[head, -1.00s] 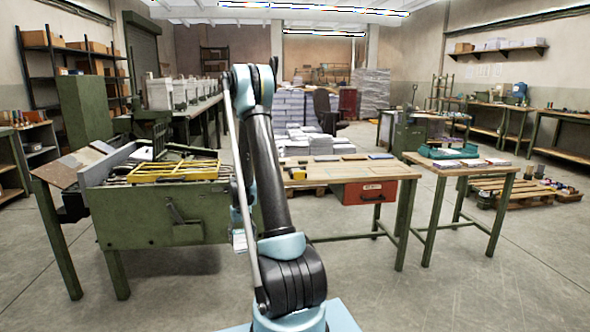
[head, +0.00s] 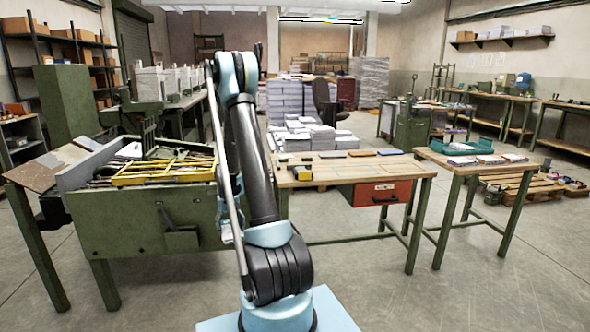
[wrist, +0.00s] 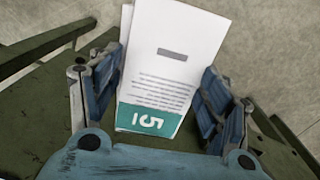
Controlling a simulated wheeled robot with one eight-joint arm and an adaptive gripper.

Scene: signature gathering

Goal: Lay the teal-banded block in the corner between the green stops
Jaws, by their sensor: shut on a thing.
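The teal-banded block (wrist: 166,70), a white stack of pages with a teal strip at one end, is between the two blue fingers of my gripper (wrist: 165,100) in the wrist view. My gripper is shut on it. The number on the teal band reads upside down. In the head view my gripper (head: 227,233) hangs low behind my arm, in front of the green machine bench, and the block is hard to make out there. I cannot pick out the green stops or their corner in either view.
A green machine bench (head: 145,222) with a yellow frame (head: 165,172) is at left. A smaller table (head: 500,168) stands right.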

